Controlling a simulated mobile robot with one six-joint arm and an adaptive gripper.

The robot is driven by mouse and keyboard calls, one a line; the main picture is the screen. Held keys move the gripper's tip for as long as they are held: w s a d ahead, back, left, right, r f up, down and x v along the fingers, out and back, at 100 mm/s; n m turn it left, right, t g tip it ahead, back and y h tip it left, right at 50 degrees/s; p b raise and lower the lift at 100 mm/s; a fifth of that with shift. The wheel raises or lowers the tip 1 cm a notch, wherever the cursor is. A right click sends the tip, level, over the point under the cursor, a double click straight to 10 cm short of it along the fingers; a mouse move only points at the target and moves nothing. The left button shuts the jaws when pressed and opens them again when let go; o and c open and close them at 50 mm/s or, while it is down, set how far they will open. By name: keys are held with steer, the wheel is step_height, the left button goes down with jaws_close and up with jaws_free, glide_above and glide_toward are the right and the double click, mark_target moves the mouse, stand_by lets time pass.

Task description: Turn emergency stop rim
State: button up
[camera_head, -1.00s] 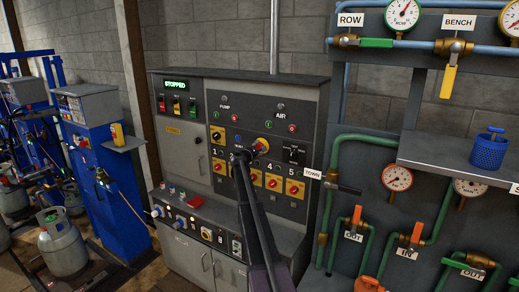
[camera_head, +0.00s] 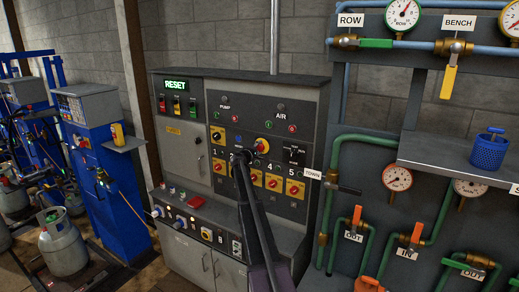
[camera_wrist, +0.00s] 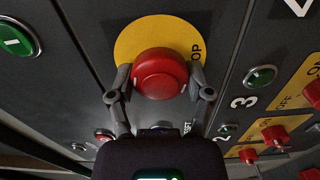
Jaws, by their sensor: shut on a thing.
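The emergency stop is a red mushroom button on a round yellow plate (camera_head: 262,144) on the grey control panel (camera_head: 230,98). In the wrist view the red button (camera_wrist: 159,73) fills the upper middle, with its yellow plate (camera_wrist: 160,36) behind it. My gripper (camera_wrist: 159,88) has one finger on each side of the button's rim and is shut on it. In the head view my gripper (camera_head: 247,156) and arm hide part of the panel near the button.
Red rotary switches on yellow plates (camera_head: 273,182) sit just below the stop. A green button (camera_wrist: 15,38) lies to the left in the wrist view. Green pipes with orange-handled valves (camera_head: 357,215) stand to the right, and a blue machine (camera_head: 95,130) to the left.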

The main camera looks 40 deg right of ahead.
stand_by(0.3)
steer(key=o, duration=1.1)
steer(key=shift+o, duration=0.2)
steer(key=v, duration=1.2)
steer(key=shift+w, duration=0.1)
